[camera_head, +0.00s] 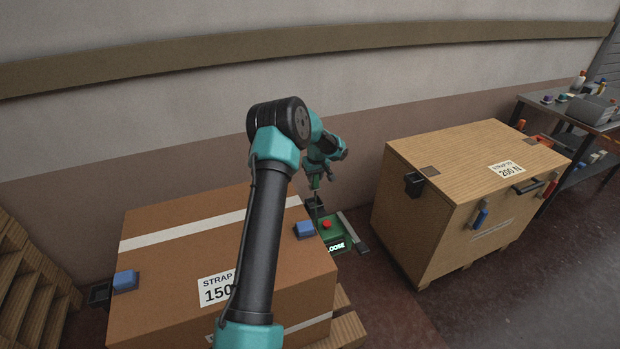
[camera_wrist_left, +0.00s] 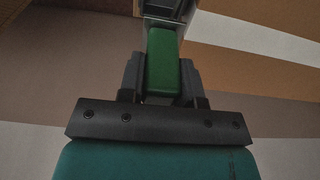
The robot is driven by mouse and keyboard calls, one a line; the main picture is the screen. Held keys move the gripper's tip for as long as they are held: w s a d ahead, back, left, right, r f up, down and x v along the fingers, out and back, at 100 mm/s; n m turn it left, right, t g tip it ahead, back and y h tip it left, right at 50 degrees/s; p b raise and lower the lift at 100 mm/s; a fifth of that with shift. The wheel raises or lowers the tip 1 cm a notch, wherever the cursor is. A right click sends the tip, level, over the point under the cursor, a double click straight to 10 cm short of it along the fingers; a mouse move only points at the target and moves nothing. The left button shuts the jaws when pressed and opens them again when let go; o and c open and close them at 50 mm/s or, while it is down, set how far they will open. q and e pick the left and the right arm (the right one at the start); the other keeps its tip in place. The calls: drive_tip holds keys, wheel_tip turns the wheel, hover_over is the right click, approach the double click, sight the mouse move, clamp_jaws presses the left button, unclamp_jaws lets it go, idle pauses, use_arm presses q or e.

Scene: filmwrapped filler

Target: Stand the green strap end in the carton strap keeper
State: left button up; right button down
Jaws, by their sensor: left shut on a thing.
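The green strap end (camera_wrist_left: 162,62) is between the two fingers of my left gripper (camera_wrist_left: 160,80) in the left wrist view. The gripper is shut on it. In the head view my left gripper (camera_head: 317,178) is beyond the carton's far right corner, above a dark keeper (camera_head: 314,204) at the carton's side. A dark, grey-edged part (camera_wrist_left: 168,10) lies just past the strap end's far tip in the wrist view. I cannot tell whether the tip is inside it. My right gripper is not in view.
The brown carton (camera_head: 160,260) with a white strap and blue corner pieces stands below my left arm. A green device (camera_head: 340,232) with a red button, reading "LOOSE", is at its right. A wooden crate (camera_head: 440,225) stands further right, with floor between.

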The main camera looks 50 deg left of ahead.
use_arm(q)
drive_tip(key=w+d+r+m+t+h, duration=0.1)
drive_tip(key=w+d+m, duration=0.4)
drive_tip(key=d, duration=0.8)
drive_tip(key=w+d+m, duration=0.4)
drive_tip(key=d, duration=0.8)
drive_tip(key=d+r+m+h, duration=0.1)
drive_tip(key=d+m, duration=0.7)
drive_tip(key=d, duration=1.4)
drive_tip(key=shift+r, duration=0.3)
drive_tip(key=shift+a, duration=0.1)
